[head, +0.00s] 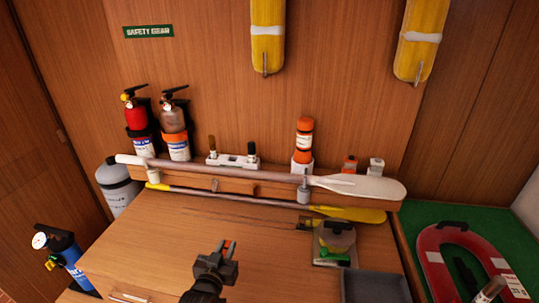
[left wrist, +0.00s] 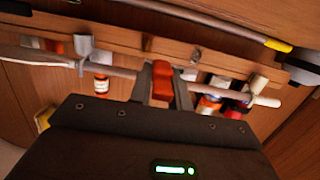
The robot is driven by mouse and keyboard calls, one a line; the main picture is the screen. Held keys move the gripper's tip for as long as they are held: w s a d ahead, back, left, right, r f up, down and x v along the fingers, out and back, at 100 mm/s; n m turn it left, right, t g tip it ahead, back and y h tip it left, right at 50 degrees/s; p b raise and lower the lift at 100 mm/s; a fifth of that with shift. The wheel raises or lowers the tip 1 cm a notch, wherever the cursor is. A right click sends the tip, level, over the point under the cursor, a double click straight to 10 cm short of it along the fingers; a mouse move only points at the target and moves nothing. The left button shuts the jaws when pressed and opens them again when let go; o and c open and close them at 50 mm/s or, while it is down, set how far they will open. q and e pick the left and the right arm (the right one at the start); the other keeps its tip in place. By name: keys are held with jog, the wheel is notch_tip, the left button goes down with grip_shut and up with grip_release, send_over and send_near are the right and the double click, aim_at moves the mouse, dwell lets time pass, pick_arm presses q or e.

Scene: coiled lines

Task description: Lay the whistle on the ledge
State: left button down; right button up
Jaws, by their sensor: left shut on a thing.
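The whistle is a small orange piece between the fingers of my left gripper (head: 226,256). In the left wrist view the whistle (left wrist: 163,84) shows clearly between the two grey fingers of the left gripper (left wrist: 165,72). In the head view only a bit of its orange shows at the fingertips. The ledge (head: 235,186) is a long wooden shelf along the back wall. My left gripper is shut on the whistle, over the wooden counter and in front of the ledge, apart from it.
A white-bladed paddle (head: 360,187) lies along the ledge front; a yellow-bladed one (head: 350,213) lies below. Two extinguishers (head: 138,122) (head: 174,130), a white holder (head: 232,161) and an orange canister (head: 304,138) stand behind. A clear-lidded box (head: 335,243) is right on the counter (head: 150,245).

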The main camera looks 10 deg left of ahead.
pick_arm(q)
jog(key=s+a+r, duration=0.1)
jog(key=s+r, duration=0.2)
jog(key=r, duration=0.4)
jog(key=s+a+r, duration=0.1)
jog(key=s+r, duration=0.3)
jog(key=r, duration=0.4)
jog(key=shift+s+a+n+y, duration=0.2)
jog(key=shift+a+n+y, duration=0.1)
jog(key=shift+a+y, duration=0.1)
jog(key=shift+a, duration=0.1)
jog(key=shift+h, duration=0.4)
jog(key=w+d+f, duration=0.1)
jog(key=w+f, duration=0.1)
jog(key=f, duration=0.3)
jog(key=w+f, duration=0.2)
jog(key=f, duration=0.3)
jog(key=w+d+f, duration=0.1)
jog(key=w+f, duration=0.2)
jog(key=f, duration=0.2)
jog(key=shift+w+d+f, duration=0.1)
jog(key=shift+d, duration=0.2)
jog(key=shift+w+d+f, duration=0.15)
jog(key=shift+d, duration=0.1)
jog(key=shift+r, duration=0.25)
